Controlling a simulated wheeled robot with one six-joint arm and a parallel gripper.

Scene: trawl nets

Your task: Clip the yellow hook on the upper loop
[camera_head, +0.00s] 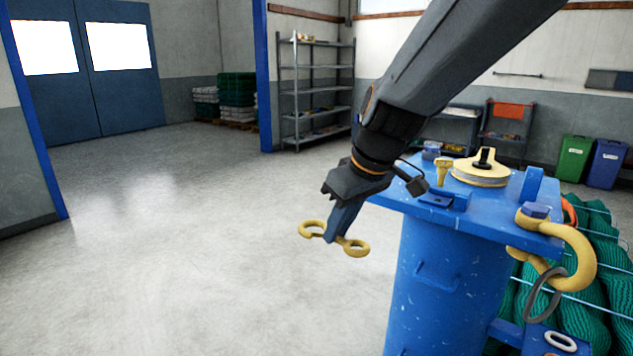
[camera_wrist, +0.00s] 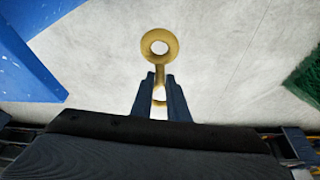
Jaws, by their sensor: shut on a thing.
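My gripper (camera_head: 338,236) hangs in the open left of the blue post, shut on the middle of the yellow hook (camera_head: 364,248). The hook has a curved end on the left and a closed ring on the right. In the wrist view its ring shows beyond the fingertips (camera_wrist: 160,78), with part of the hook (camera_wrist: 159,70) between them. A grey oval loop (camera_head: 531,304) hangs from a big yellow shackle (camera_head: 583,262) at the right of the post's top. A pale ring (camera_head: 561,342) sits lower. My gripper is well apart from both.
The blue post (camera_head: 450,262) has a flat top (camera_head: 495,205) with a yellow reel (camera_head: 480,170) and a yellow tool (camera_head: 442,170). Green nets (camera_head: 590,315) lie at the right. The floor at left is clear. Shelves (camera_head: 318,90) stand at the back.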

